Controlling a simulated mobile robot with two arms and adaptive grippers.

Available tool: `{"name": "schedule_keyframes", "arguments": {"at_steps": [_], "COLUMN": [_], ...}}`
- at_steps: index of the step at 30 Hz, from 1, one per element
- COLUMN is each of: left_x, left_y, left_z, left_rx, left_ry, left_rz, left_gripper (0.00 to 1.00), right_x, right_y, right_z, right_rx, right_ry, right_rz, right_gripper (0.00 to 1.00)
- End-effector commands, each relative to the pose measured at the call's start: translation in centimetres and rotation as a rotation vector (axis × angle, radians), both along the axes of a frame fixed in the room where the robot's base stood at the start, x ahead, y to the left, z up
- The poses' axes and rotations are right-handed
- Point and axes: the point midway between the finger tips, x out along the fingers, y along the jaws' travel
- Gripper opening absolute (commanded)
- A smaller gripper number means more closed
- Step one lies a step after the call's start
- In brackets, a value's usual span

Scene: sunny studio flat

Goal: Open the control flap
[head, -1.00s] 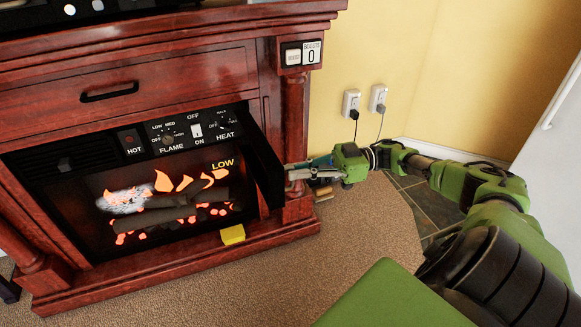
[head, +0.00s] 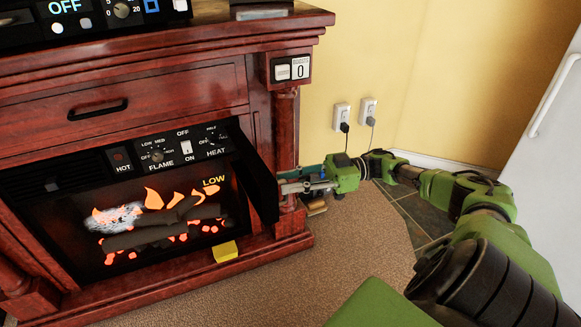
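The control flap (head: 256,180) is a dark panel at the right end of the fireplace's control strip. It stands swung outward, and the strip (head: 170,152) with its FLAME and HEAT knobs and ON/OFF switch is uncovered. My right gripper (head: 281,181) is just right of the flap's outer face, its fingers pointing left at it. The fingers look parted with nothing seen between them. I cannot tell whether the tips touch the flap. My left gripper is not in view.
A yellow block (head: 225,251) sits on the fireplace base below the flap. A wooden post (head: 287,135) and a counter reading 0 (head: 300,68) are right of the opening. Two wall sockets (head: 342,116) with plugs are behind my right arm. Carpet (head: 340,250) in front is clear.

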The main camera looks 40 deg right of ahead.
Motion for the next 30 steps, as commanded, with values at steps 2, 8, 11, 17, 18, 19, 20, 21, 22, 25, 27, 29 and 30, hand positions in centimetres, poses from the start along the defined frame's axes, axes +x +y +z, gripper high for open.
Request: {"name": "schedule_keyframes", "arguments": {"at_steps": [2,8,11,17,18,19,20,21,22,25,27,29,30], "left_x": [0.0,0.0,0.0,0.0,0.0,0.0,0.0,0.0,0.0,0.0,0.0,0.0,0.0], "left_y": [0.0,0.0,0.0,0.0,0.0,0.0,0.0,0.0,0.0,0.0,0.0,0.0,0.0], "left_z": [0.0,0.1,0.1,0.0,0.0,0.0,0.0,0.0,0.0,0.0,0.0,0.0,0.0], "left_rx": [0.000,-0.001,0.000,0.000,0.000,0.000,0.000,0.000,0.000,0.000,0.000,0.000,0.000], "left_ry": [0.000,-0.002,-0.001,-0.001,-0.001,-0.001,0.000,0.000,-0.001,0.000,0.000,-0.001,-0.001], "left_rz": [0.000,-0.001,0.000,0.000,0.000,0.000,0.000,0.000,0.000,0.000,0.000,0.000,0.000], "left_gripper": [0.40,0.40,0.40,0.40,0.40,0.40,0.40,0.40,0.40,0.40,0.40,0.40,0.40], "right_x": [-0.1,-0.2,-0.6,-2.1,-2.5,-2.8,-3.0,-3.2,-3.4,-4.0,-4.3,-4.5,-4.6], "right_y": [0.1,-0.2,-1.0,-4.1,-4.8,-5.2,-5.7,-6.1,-6.5,-7.6,-8.3,-8.8,-9.1], "right_z": [-0.1,-0.2,-0.3,-0.2,-0.2,-0.2,-0.2,-0.2,-0.2,-0.2,-0.1,-0.1,-0.2], "right_rx": [0.000,-0.001,-0.002,-0.002,-0.002,-0.002,-0.002,-0.002,-0.001,-0.001,0.000,-0.002,-0.003], "right_ry": [0.001,0.004,0.005,0.002,0.002,0.003,0.003,0.001,0.000,0.002,-0.001,-0.002,-0.002], "right_rz": [0.002,0.003,0.002,-0.001,-0.001,0.000,-0.001,0.000,0.000,0.000,0.000,0.000,-0.001], "right_gripper": [0.25,0.25,0.25,0.25,0.25,0.25,0.25,0.25,0.25,0.25,0.25,0.25,0.25]}}
